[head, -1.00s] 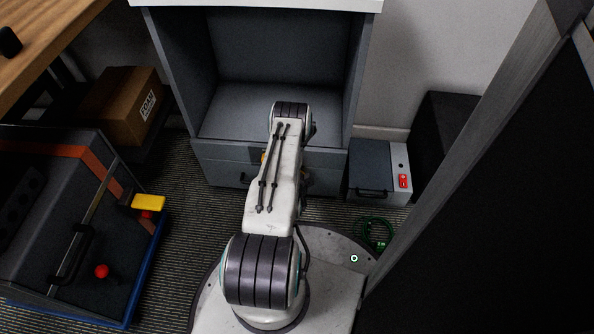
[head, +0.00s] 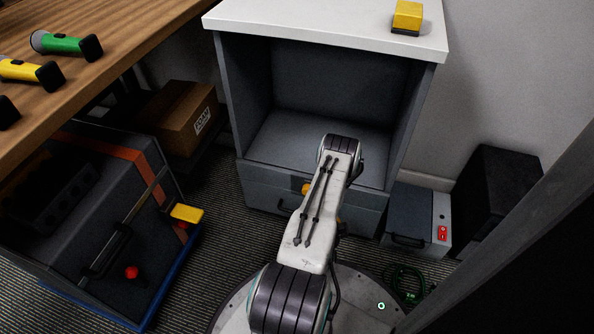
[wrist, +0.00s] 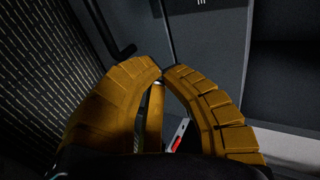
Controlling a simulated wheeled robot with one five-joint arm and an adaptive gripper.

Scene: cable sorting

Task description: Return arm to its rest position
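My arm reaches forward from my base toward the grey cabinet (head: 315,205) in the head view, its forearm angled up and right. My gripper is mostly hidden behind the arm there. In the wrist view my gripper (wrist: 163,72) shows two ribbed orange-yellow fingers whose tips come together. No object is pinched at the tips. Through the gap below the tips I see a narrow yellow strip, which I cannot identify, and a grey box with a red switch.
The open cabinet has a white top (head: 330,25) carrying a yellow block (head: 407,16). A grey box with a red switch (head: 442,233) and a green cable coil (head: 407,283) lie to the right. A wooden table (head: 110,60) holds flashlights. Below are a cardboard box (head: 180,118) and a dark case (head: 100,215).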

